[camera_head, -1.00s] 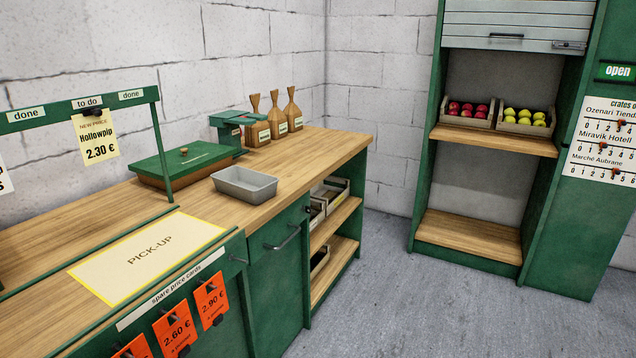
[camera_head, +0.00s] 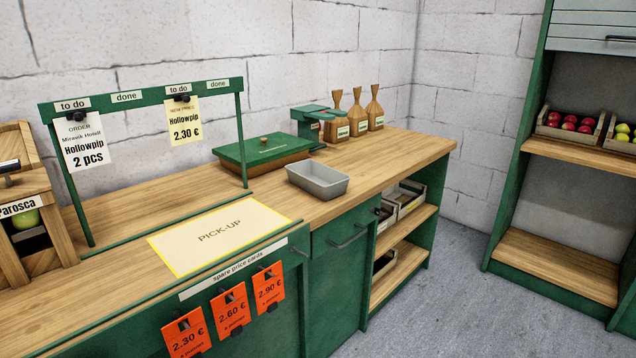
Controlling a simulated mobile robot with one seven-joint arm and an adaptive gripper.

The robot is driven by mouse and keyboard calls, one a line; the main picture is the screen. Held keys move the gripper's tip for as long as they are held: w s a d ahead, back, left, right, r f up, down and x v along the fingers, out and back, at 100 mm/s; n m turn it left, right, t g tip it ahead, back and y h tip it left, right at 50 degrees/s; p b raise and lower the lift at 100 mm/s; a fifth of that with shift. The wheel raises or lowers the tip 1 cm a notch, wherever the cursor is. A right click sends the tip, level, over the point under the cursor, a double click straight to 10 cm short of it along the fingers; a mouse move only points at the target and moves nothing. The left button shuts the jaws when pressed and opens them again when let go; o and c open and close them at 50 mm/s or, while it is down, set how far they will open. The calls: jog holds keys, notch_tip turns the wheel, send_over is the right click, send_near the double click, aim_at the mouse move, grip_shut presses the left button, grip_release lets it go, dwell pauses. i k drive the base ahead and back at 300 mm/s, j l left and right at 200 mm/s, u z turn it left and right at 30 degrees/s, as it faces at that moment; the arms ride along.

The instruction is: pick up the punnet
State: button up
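The punnet (camera_head: 318,181) is a grey, open-topped rectangular tray. It stands upright on the wooden counter, right of the green-lidded box and beyond the pick-up mat. It looks empty, though its near wall hides part of its floor. Nothing is touching it from above. My gripper is not in view.
A green-lidded box (camera_head: 262,152), a green device (camera_head: 318,122) and several wooden bottle-shaped things (camera_head: 357,112) stand behind the punnet. The yellow-edged pick-up mat (camera_head: 219,237) lies front left. A green card rail (camera_head: 150,94) stands at left. Counter right of the punnet is clear.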

aim_at(323, 182)
jog(key=z, duration=1)
jog(key=i+j+z, duration=0.1)
jog(key=i+j, duration=0.25)
jog(key=j, duration=0.15)
jog(key=i+j+z, duration=0.15)
jog(key=i+j, duration=0.35)
jog(key=j, duration=0.5)
jog(key=i+j, duration=0.15)
jog(key=j, duration=0.15)
